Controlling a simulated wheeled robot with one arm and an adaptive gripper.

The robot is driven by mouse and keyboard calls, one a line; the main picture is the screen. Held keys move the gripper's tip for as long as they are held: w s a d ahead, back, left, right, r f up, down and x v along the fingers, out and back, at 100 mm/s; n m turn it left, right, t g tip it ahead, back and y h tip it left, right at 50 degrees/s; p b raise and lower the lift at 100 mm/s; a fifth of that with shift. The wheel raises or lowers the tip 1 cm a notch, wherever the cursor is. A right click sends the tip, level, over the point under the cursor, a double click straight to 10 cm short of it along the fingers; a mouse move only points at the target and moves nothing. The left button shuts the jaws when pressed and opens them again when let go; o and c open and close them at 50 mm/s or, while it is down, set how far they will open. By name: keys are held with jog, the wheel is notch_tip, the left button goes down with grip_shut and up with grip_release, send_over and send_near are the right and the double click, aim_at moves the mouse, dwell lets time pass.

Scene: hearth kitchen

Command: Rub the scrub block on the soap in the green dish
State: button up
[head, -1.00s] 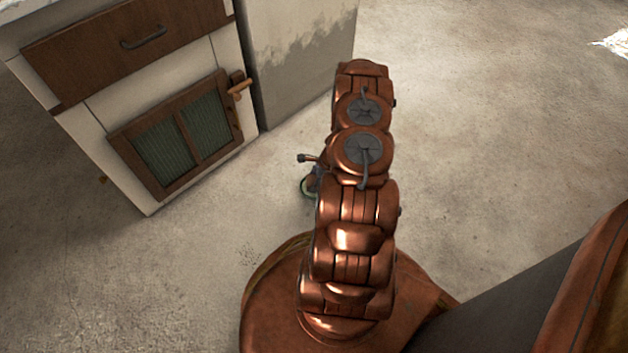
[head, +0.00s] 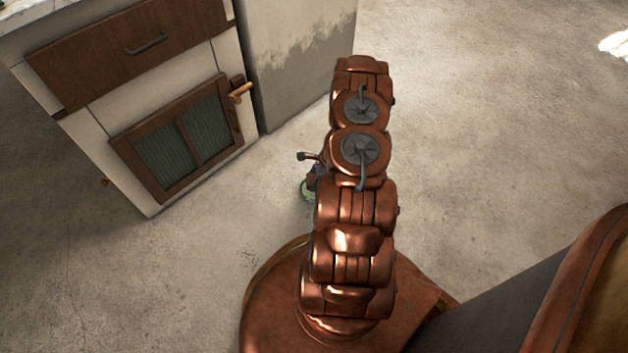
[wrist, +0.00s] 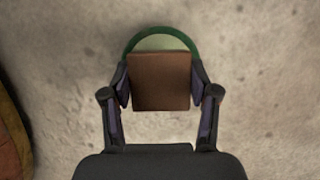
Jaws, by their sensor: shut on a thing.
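The brown scrub block (wrist: 160,88) sits between the two fingers of my gripper (wrist: 162,80), which is shut on it, in the wrist view. The green dish (wrist: 163,29) shows as a curved rim beyond the block's top edge. A pale green strip inside the rim looks like the soap (wrist: 161,43); the block hides the rest of it. I cannot tell whether block and soap touch.
A white cabinet with a brown drawer (head: 130,52) and a slatted door (head: 178,138) stands at the left. A grey wall block (head: 300,60) is beside it. The concrete floor (head: 480,130) is clear to the right.

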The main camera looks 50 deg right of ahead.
aim_at(309, 179)
jog(key=shift+r+p, duration=1.15)
jog(key=shift+r, duration=0.95)
